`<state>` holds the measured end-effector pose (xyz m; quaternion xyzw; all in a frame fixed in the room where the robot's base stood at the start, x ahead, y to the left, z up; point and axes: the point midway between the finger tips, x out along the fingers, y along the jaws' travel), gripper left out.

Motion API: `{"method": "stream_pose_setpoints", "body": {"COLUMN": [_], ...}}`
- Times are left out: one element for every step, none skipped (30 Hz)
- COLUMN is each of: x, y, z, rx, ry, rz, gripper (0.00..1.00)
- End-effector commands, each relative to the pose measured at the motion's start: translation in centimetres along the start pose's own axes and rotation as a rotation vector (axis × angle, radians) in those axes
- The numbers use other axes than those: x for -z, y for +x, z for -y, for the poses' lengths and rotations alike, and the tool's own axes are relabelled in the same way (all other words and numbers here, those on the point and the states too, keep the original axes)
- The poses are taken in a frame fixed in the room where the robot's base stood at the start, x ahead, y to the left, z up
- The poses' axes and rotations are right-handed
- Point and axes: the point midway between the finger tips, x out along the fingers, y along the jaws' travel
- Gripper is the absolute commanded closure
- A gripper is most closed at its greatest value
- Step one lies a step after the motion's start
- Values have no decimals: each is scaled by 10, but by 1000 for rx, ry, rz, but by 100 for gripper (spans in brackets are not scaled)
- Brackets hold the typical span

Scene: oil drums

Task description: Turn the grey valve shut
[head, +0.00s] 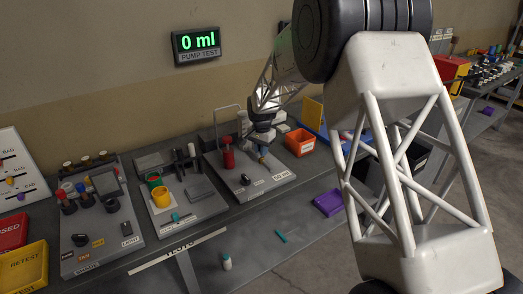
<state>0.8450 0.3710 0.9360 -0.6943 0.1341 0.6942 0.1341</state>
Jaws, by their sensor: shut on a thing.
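My gripper (263,146) is at the end of my arm, low over the grey pump board (283,180) on the bench. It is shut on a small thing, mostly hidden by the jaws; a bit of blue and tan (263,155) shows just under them. I cannot tell whether this is the grey valve or part of it. A dark knob (245,180) sits on the same board, in front and to the left of the gripper. A red bottle-like part (228,157) stands to the left of the gripper. The display (197,46) on the wall reads 0 ml.
An orange bin (299,142) stands close to the right of the gripper. To the left is a board with green and yellow cups (160,197). A purple tray (328,202) and a small white bottle (227,262) lie lower down. My arm covers much of the right side.

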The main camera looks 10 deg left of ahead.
Motion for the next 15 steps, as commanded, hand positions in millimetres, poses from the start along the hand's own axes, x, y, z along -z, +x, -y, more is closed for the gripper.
{"method": "stream_pose_setpoints", "body": {"x": [0, 0, 0, 0, 0, 0, 0, 0, 0, 0, 0, 0, 0, 0, 0], "y": [0, 0, 0, 0, 0, 0, -1, -1, -1, -1, -1, -1, -1, -1, 0], "z": [0, 0, 0, 0, 0, 0, 0, 0, 0, 0, 0, 0, 0, 0, 0], "rx": [0, 0, 0, 0, 0, 0, 0, 1, 1, 1, 0, 0, 0, 0, 0], "ry": [42, 70, 106, 132, 158, 190, 214, 235, 262, 283, 300, 322, 337, 350, 366], "rz": [0, 0, 0, 0, 0, 0, 0, 0, 0, 0, 0, 0, 0, 0, 0], "gripper": [100, 100, 100, 100, 100, 100, 100, 100, 100, 100, 100, 100, 100, 100, 100]}}
